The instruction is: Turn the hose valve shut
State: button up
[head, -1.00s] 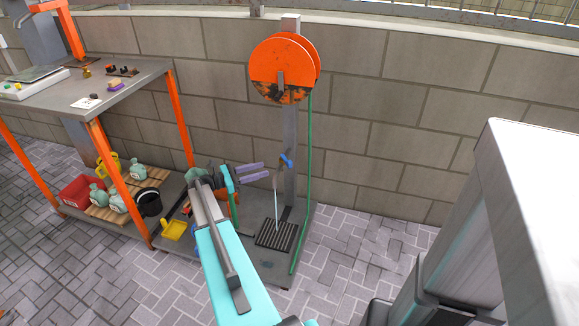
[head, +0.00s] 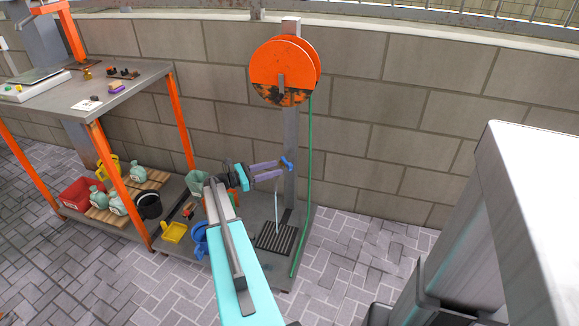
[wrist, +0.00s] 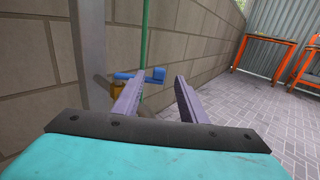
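The hose valve has a blue handle (head: 286,162) on the grey post below the orange hose reel. In the wrist view the blue handle (wrist: 141,74) points sideways above a brass-coloured body (wrist: 117,90), partly hidden by the left finger. A thin pale stream (head: 276,205) runs down below the valve to the drain grate (head: 274,237). My gripper (head: 281,169) is open, its two purple fingers reaching close to the handle. In the wrist view the handle's end shows between the fingertips (wrist: 157,82), seemingly just beyond them. I cannot tell whether they touch.
A green hose (head: 304,190) hangs right of the post (head: 290,135), close to the block wall. A workbench (head: 110,90) is at left. Paving right of the grate is clear.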

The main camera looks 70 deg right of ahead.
aim_at(290, 164)
jog(key=x, duration=0.8)
jog(key=shift+d, duration=0.1)
